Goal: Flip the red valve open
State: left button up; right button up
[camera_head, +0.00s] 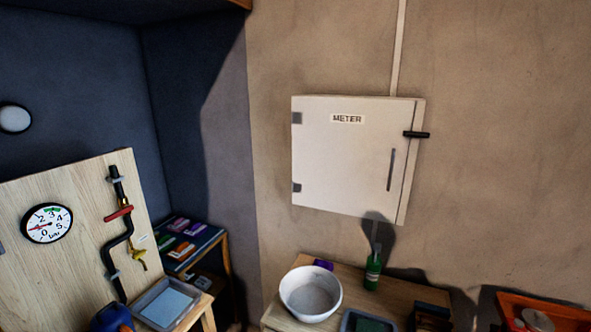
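The red valve handle (118,213) is on a black pipe (105,256) fixed to an upright wooden board (75,277) at the left. The handle is a short bar lying across the pipe, its right end slightly higher. A round white pressure gauge (46,223) is on the board to the left of it; its red needle points left, near the low numbers. A small brass tap (137,254) is at the pipe, below and right of the handle. Neither of my grippers is in view.
A grey tray (168,303) stands below the board. A white bowl (310,293) and a green bottle (373,270) stand on a wooden table (287,317). A shut METER cabinet (345,160) hangs on the wall. A blue object (111,318) is cut off at the bottom.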

aim_at(127, 209)
jog(key=u, duration=1.25)
jog(key=i+j+u, duration=0.15)
jog(key=i+j, duration=0.05)
jog(key=i, duration=0.1)
